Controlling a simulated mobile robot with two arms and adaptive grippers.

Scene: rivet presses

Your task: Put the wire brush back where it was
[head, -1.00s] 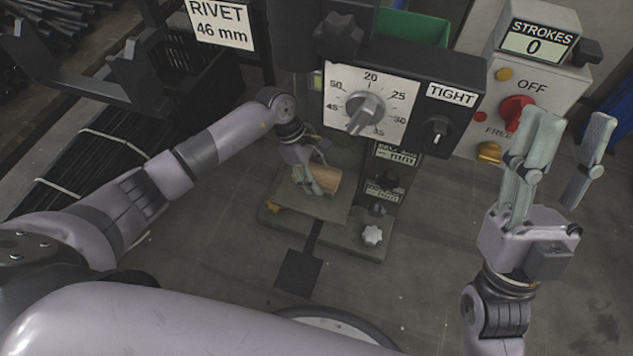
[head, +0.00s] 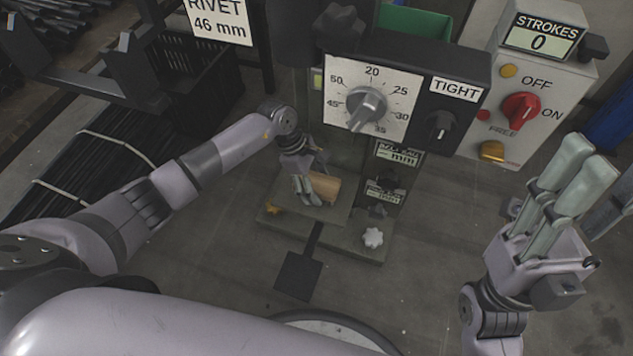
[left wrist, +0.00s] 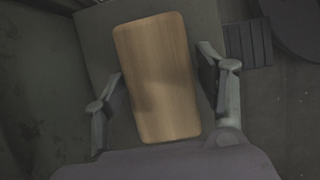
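The wire brush shows as a plain wooden block (head: 323,187) over the grey base plate of the press (head: 340,214); bristles are not visible. In the left wrist view its flat wooden face (left wrist: 158,80) lies slightly tilted between the fingers. My left gripper (head: 309,197) is down at the block with a finger on each side (left wrist: 162,78). The left fingertip looks close to or touching the edge, and a narrow gap shows on the right, so it looks open around the block. My right gripper (head: 606,178) is open and empty at the right, partly cut off.
The press head with its dial (head: 368,105) and TIGHT knob (head: 440,125) overhangs behind the plate. A control box (head: 480,115) with a red switch (head: 520,110) stands right. A black crate (head: 205,85) and dark rods (head: 75,190) are left. Floor in front is clear around a pedal (head: 298,276).

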